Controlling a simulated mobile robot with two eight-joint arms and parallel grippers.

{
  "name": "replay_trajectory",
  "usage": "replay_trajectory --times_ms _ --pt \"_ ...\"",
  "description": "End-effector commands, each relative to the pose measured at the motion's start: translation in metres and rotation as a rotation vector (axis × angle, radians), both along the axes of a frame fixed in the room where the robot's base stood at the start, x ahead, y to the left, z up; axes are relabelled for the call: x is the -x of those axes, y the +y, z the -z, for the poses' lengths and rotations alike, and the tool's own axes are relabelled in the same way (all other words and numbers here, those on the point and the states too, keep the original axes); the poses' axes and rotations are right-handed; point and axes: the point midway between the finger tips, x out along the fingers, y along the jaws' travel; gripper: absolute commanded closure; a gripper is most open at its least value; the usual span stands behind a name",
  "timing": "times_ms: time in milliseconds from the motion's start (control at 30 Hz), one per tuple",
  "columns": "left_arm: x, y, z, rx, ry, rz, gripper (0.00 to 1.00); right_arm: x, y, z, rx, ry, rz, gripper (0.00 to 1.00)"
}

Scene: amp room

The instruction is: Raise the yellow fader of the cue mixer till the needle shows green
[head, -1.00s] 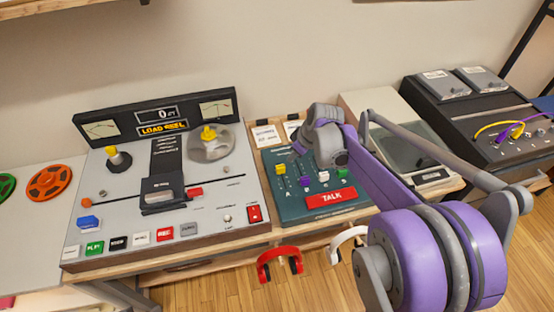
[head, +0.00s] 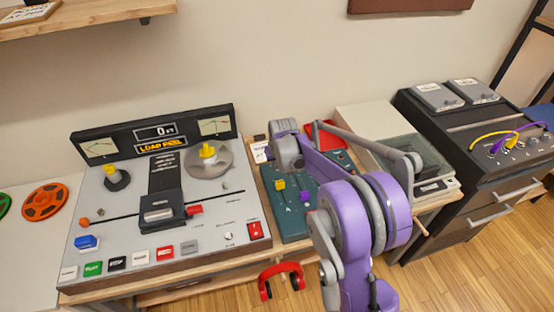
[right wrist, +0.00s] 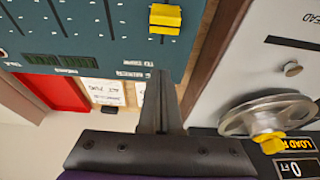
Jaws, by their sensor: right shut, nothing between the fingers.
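The teal cue mixer (head: 292,224) stands right of the tape machine, partly covered by my right arm. Its yellow fader (head: 280,184) is at the left, beside a purple fader (head: 304,182). In the right wrist view the yellow fader (right wrist: 165,18) is at the top, ahead of and apart from my fingertips. My right gripper (right wrist: 160,78) is shut and empty over the mixer's rear edge. In the head view its fingers are hidden. I cannot make out the mixer's needle. My left gripper is not in view.
The tape machine (head: 125,215) stands close on the left, with its reel hub (right wrist: 262,118) near my gripper in the wrist view. White cards (right wrist: 105,92) and a red object (right wrist: 45,92) lie behind the mixer. Red headphones (head: 282,279) hang in front.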

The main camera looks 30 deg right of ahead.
Motion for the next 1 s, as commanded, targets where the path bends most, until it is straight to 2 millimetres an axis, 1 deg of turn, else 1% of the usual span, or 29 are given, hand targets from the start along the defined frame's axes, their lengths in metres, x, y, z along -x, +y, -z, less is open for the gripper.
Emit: replay_trajectory --times_ms 33,100,200,400,533,833,1000 --pt "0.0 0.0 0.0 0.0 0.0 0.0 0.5 -0.004 -0.001 0.01 0.0 0.0 0.0 1.0" --pt "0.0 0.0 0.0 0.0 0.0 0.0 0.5 -0.007 -0.002 0.021 0.0 0.0 0.0 1.0" --pt "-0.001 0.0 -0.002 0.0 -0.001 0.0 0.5 0.01 0.003 0.018 0.0 0.0 0.0 1.0" --pt "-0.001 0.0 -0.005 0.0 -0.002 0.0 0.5 0.029 0.007 0.018 0.0 0.0 -0.001 1.0" --pt "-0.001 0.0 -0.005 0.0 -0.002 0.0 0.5 0.033 0.008 0.018 0.0 0.0 -0.001 1.0" --pt "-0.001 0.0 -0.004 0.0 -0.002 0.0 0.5 0.033 0.008 0.018 0.0 0.0 -0.001 1.0" --pt "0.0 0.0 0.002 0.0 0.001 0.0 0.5 0.046 0.011 0.02 0.0 0.001 -0.001 1.0"
